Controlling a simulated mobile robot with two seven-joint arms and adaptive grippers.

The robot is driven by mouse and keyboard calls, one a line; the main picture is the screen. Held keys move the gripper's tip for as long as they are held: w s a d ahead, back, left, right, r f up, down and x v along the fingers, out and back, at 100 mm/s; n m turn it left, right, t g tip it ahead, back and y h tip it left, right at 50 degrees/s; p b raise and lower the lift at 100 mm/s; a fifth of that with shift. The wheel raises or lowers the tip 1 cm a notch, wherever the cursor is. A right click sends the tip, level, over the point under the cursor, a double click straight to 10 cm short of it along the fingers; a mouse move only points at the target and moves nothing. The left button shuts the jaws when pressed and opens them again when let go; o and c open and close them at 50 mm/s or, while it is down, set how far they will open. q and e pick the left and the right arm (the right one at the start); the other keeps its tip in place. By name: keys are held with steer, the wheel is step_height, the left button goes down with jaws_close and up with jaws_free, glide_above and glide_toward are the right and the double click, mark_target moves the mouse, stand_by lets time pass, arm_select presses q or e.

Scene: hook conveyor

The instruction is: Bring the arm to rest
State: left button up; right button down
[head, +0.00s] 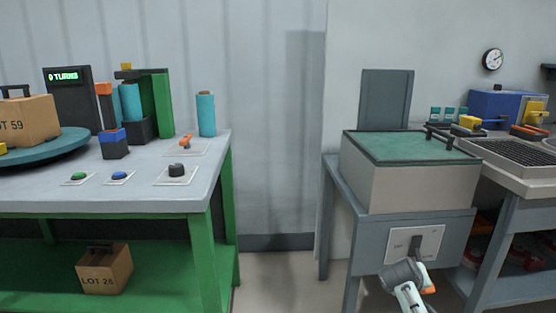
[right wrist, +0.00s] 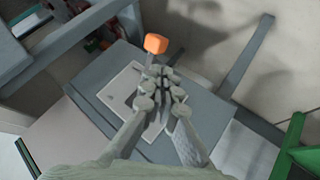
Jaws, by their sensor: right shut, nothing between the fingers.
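My right gripper (head: 405,274) is at the bottom right of the head view, in front of a white plate (head: 402,245) on the front of a grey stand. A dark lever (head: 416,243) comes out of the plate, and an orange knob (head: 429,291) shows beside the gripper. In the right wrist view the shut, empty fingers (right wrist: 162,88) lie over the white plate (right wrist: 122,88), with the orange knob (right wrist: 155,43) just beyond the tips. I cannot tell whether the fingers touch the lever. My left gripper is not in view.
The stand carries a box with a green top (head: 405,145). A bench with a wire tray (head: 520,152) is at the right. At the left, a green-legged table (head: 130,195) holds buttons, a turntable and a carton (head: 25,120). Open floor (head: 280,275) lies between.

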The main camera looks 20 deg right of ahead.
steer(key=s+a+f+n+g+y, duration=0.1)
steer(key=s+a+f+n+y, duration=0.4)
steer(key=s+a+f, duration=1.7)
steer(key=shift+a+g+y, duration=0.3)
steer(key=shift+a+y, duration=0.9)
steer(key=shift+a, duration=0.05)
